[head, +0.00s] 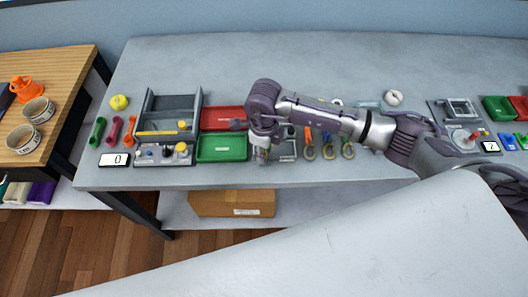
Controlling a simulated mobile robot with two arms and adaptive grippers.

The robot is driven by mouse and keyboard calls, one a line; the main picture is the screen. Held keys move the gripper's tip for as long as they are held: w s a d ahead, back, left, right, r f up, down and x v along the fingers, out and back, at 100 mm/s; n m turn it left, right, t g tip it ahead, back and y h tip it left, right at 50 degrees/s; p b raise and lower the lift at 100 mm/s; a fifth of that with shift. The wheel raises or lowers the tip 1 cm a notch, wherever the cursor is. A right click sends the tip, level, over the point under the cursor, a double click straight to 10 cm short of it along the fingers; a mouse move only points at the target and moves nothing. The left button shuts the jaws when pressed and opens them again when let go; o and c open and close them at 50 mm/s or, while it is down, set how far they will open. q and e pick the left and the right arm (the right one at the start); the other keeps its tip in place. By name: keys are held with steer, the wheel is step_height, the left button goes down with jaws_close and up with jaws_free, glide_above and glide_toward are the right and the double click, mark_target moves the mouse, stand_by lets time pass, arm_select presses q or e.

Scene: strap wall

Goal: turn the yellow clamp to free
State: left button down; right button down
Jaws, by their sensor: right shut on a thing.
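My right gripper (262,152) points down at the front of the grey table, just right of the green tray (222,147). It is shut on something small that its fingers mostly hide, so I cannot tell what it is. A small grey fixture (288,150) stands close to its right. I cannot make out the yellow clamp for certain. My left gripper is not in view.
A red tray (222,117) lies behind the green one. Orange and blue pieces with rings (318,152) lie under my right forearm. A white display (115,160) reads 0. A wooden table (55,70) with cups stands at left.

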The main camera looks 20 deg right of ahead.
steer(key=m+b, duration=0.2)
steer(key=m, duration=0.4)
steer(key=shift+w+m, duration=0.1)
steer(key=shift+m, duration=0.2)
steer(key=m+b, duration=0.1)
steer(key=m, duration=0.2)
steer(key=shift+r+m+b, duration=0.1)
steer(key=shift+m+b, duration=0.3)
steer(key=shift+m, duration=1.1)
steer(key=c, duration=0.9)
jaws_free()
step_height(320, 180, up, 12)
